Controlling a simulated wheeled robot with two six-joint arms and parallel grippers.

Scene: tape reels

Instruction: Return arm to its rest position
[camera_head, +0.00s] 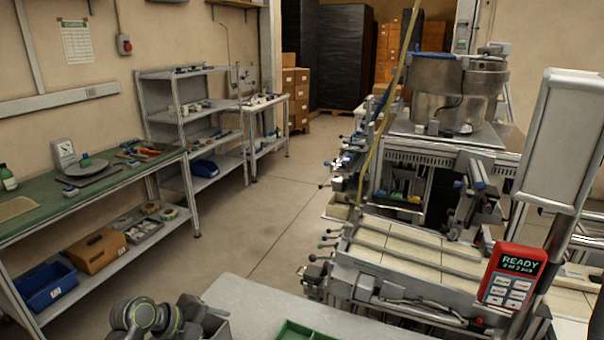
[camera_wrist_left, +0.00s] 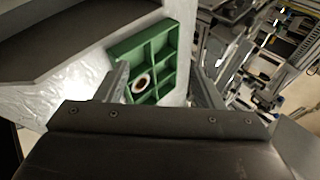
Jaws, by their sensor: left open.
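My left arm (camera_head: 150,316) shows at the bottom left of the head view; its gripper is not clear there. In the left wrist view my left gripper (camera_wrist_left: 160,70) is open, with its two fingers apart and nothing between them. Beyond the fingers is a green tray (camera_wrist_left: 127,46) divided into compartments. A small pale reel with a dark centre (camera_wrist_left: 139,87) lies in one of its near compartments. The tray's edge also shows at the bottom of the head view (camera_head: 290,326). My right gripper is in neither view.
The grey worktop (camera_head: 255,293) is in front of me. A machine (camera_head: 400,255) with rails and a metal bowl (camera_head: 455,90) stands at right. A red handset (camera_head: 512,275) reads "READY 2 of 2 pcs". A green-topped bench (camera_head: 110,185) is at left. The floor between is clear.

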